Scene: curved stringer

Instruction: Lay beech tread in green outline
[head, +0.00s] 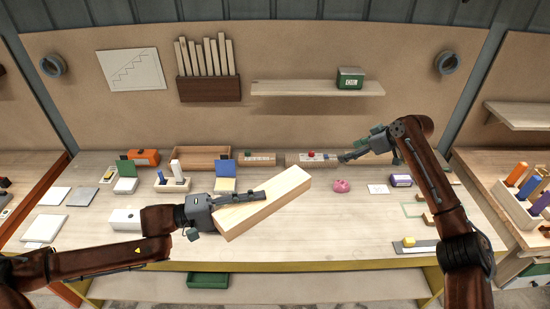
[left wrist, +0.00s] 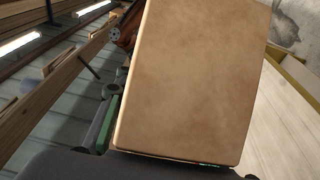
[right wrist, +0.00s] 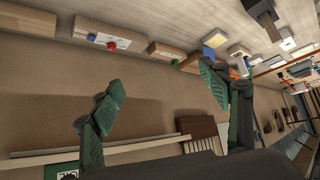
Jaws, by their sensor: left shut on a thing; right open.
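The beech tread (head: 272,206), a long pale wooden block, is held in my left gripper (head: 252,198) above the middle of the workbench, slanting up to the right. It fills much of the left wrist view (left wrist: 190,75), where its broad face hides the fingertips. The green outline (head: 409,210) is on the benchtop at the right, partly hidden by my right arm. The tread is well to the left of it. My right gripper (head: 350,156) is open over the back of the bench; its spread, empty fingers show in the right wrist view (right wrist: 155,105).
Small wooden pieces (head: 430,219) and a level-like strip (head: 414,246) lie near the outline. A peg holder (head: 172,184) stands left.

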